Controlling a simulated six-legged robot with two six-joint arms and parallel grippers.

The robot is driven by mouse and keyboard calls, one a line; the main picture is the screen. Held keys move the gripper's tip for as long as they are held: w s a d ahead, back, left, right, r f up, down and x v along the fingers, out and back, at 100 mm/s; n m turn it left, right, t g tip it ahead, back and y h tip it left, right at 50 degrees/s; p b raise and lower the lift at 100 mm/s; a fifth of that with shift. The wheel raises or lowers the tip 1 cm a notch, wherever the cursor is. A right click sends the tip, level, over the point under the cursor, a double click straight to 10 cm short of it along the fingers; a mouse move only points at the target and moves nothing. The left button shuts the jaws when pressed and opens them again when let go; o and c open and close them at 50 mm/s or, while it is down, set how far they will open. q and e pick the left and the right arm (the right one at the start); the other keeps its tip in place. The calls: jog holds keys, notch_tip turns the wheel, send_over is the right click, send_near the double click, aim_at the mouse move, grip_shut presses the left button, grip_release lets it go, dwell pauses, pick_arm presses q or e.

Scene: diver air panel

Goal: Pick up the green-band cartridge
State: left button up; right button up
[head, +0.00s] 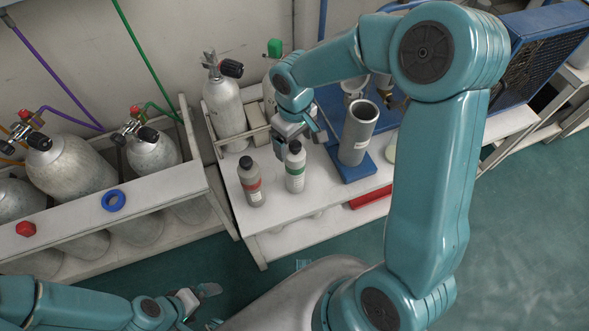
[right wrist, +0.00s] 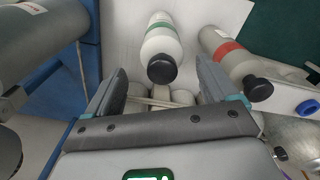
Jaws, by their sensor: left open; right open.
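The green-band cartridge (head: 295,175) stands upright on the white bench, a pale bottle with a black cap. In the right wrist view the green-band cartridge (right wrist: 161,38) lies straight ahead, its cap pointing toward the camera. My right gripper (head: 301,133) is open, just behind and above its cap in the head view. In the wrist view the fingers of my right gripper (right wrist: 160,68) spread to either side of the cap, with gaps, holding nothing. My left gripper (head: 202,294) is open and empty, low at the bottom left, away from the bench.
A red-band cartridge (head: 250,185) stands close to the left of the green-band one. A grey tube (head: 358,135) on a blue base (head: 352,168) stands to the right. Behind are racked cylinders (head: 225,105). The bench front (head: 290,218) is clear.

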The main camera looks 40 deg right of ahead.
aim_at(296, 155)
jog(key=f, duration=0.3)
jog(key=f+b, duration=0.1)
jog(key=f, duration=0.1)
jog(key=shift+s+a+f, duration=0.15)
jog(key=shift+s, duration=0.2)
grip_shut()
